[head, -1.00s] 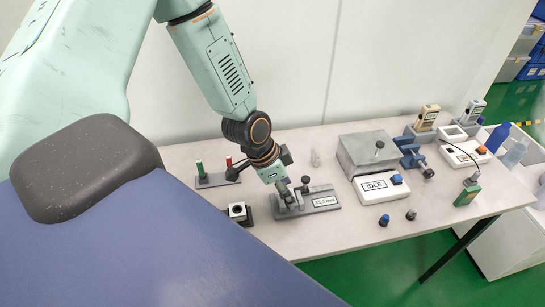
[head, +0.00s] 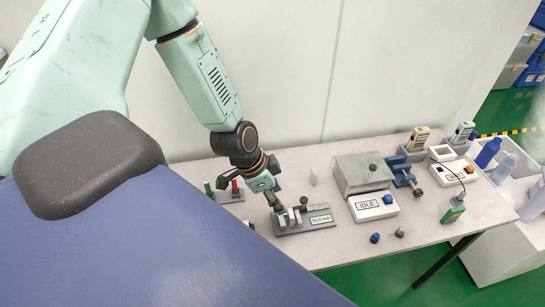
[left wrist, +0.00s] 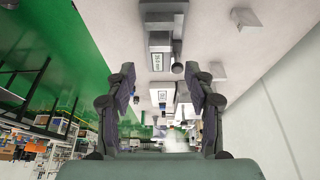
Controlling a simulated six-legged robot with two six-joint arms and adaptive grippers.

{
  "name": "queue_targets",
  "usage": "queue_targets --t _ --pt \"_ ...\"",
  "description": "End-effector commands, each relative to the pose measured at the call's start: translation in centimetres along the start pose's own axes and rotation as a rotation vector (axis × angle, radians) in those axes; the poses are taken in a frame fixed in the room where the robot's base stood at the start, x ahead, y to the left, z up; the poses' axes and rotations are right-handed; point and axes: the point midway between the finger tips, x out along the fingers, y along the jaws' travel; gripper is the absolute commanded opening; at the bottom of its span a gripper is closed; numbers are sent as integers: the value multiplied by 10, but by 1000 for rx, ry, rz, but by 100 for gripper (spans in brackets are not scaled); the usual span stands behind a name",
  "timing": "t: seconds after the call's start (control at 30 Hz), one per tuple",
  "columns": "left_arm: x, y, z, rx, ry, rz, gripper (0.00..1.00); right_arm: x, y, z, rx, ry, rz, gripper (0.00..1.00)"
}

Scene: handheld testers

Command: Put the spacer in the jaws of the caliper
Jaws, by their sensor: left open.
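The caliper (head: 318,222) is a grey block with a "25.0 mm" label and upright jaws at its left end. It stands on the table. In the left wrist view, a labelled block that looks like the caliper (left wrist: 160,60) lies ahead between my fingers. My left gripper (left wrist: 161,85) is open, with nothing seen between its fingers. In the head view my left gripper (head: 275,204) is low beside the caliper's jaws; contact cannot be told. The spacer cannot be made out now; my blue body covers that part of the table. My right gripper is not in view.
A stand with green and red posts (head: 229,195) is behind my gripper. Right of the caliper are an "IDLE" box (head: 374,207), a grey block (head: 362,175) and a blue clamp (head: 403,174). Small knobs (head: 375,238) lie near the front edge. Handheld testers (head: 418,138) stand farther right.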

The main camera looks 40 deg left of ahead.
Motion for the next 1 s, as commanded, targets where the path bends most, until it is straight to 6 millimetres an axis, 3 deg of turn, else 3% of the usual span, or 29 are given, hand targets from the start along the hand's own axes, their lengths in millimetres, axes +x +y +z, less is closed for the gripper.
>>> queue_targets --t 0.2,0.43,0.53,0.67,0.8,1.0 --pt "-19 0 -1 -3 0 0 54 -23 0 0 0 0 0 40" --pt "-24 0 0 -3 -1 0 54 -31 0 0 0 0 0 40" --pt "-21 10 4 -31 -20 6 54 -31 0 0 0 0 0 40" --pt "-8 51 24 -168 -99 13 54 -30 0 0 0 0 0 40" --pt "0 110 62 -386 -217 -11 54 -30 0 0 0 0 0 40" --pt "-8 171 111 -629 -336 -89 54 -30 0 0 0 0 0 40"
